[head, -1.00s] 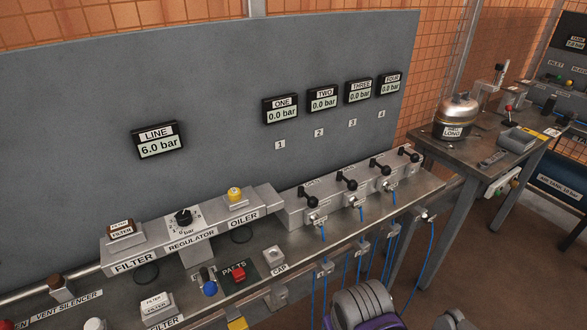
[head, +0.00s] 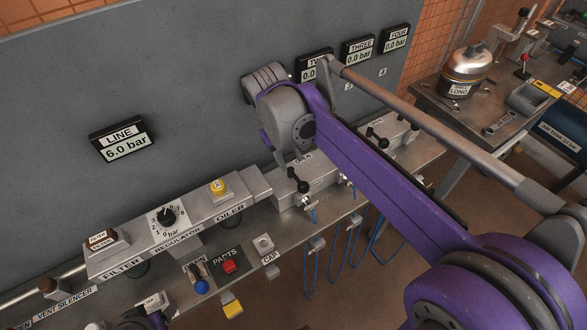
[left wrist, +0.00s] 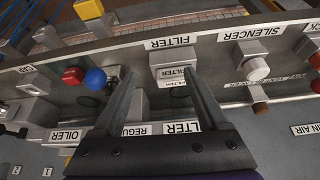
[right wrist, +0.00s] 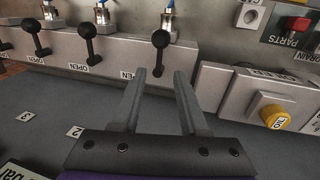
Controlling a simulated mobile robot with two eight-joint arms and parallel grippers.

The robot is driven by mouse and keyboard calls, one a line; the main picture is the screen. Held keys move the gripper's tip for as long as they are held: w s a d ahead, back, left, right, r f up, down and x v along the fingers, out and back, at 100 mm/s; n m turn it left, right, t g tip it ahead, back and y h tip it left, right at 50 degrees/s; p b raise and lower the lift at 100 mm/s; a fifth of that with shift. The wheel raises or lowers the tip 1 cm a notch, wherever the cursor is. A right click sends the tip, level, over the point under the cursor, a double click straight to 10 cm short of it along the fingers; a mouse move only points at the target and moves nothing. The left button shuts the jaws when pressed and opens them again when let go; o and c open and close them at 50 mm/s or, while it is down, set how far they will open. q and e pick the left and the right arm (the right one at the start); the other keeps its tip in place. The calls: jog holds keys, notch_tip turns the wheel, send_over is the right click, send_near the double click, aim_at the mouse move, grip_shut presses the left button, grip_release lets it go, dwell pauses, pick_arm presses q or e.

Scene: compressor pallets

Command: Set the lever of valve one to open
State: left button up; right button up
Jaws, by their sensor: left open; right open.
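The valve block (head: 283,198) stands on the bench past the oiler, with black-knobbed levers in a row. The lever nearest the oiler, valve one's by position (head: 298,182), also shows in the right wrist view (right wrist: 161,38), its knob just beyond the fingertips. My right gripper (right wrist: 159,73) is open and empty, with that lever in line with the gap, apart from it. In the head view its fingers are hard to make out beneath the purple wrist. My left gripper (left wrist: 157,69) is open and empty above the filter and regulator area. The ONE display is hidden behind my right arm.
The oiler's yellow knob (right wrist: 274,116) is close right of my right gripper in its wrist view. Neighbouring levers (right wrist: 87,30) stand to the left. A blue knob (left wrist: 95,78) and red knob (left wrist: 73,75) are near my left gripper. The LINE display (head: 124,140) reads 6.0 bar.

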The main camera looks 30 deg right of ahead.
aim_at(296, 178)
jog(key=f, duration=0.2)
jog(key=d+f, duration=0.1)
jog(key=f, duration=0.4)
jog(key=shift+w+d+f, duration=0.15)
jog(key=shift+d+f, duration=0.15)
jog(key=shift+f, duration=0.05)
jog(key=shift+c, duration=0.2)
grip_shut()
dwell(0.9)
